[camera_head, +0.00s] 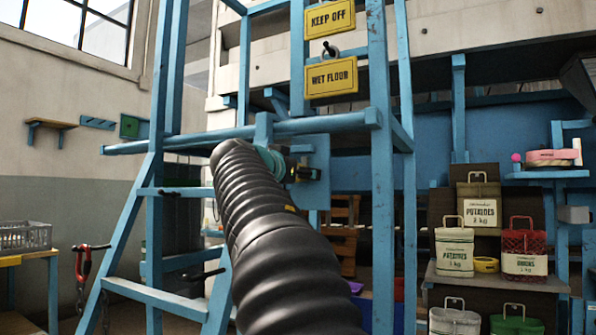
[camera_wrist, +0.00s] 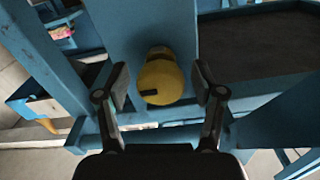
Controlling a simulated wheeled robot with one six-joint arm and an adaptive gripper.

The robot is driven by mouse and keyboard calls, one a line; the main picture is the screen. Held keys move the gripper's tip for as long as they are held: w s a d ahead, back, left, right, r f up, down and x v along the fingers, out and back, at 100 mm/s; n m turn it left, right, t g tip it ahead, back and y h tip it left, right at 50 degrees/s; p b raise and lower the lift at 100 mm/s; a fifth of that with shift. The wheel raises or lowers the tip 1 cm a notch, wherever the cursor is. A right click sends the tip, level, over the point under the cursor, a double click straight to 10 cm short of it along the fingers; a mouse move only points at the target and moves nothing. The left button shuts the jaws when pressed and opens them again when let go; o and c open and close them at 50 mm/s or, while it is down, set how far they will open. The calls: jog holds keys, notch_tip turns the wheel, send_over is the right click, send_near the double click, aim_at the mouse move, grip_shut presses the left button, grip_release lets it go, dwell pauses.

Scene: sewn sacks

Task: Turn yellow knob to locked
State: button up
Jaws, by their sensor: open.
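The yellow knob (camera_wrist: 160,80) is mounted on a blue plate (camera_wrist: 152,25) in the wrist view, with a dark mark on its lower left face. My gripper (camera_wrist: 161,82) is open, with one finger on each side of the knob. The right fingertip looks very close to the knob and the left one a little apart; I cannot tell whether either touches. In the head view my arm hides the knob, and my gripper (camera_head: 302,172) is at the blue plate (camera_head: 318,165) on the blue frame. No locked or unlocked label is readable.
Blue frame posts and beams (camera_head: 381,170) surround the plate closely. Yellow signs (camera_head: 331,78) hang above. A grey crate (camera_head: 25,237) sits on a table at the left.

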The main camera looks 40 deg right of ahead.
jog(key=c, duration=1.2)
jog(key=shift+o, duration=0.2)
jog(key=shift+n, duration=0.3)
jog(key=n, duration=0.4)
jog(key=n+p, duration=0.1)
jog(key=n, duration=0.4)
jog(key=shift+r, duration=0.1)
jog(key=n+p, duration=0.1)
jog(key=n, duration=0.3)
jog(key=shift+n+p, duration=0.8)
jog(key=shift+n, duration=1.4)
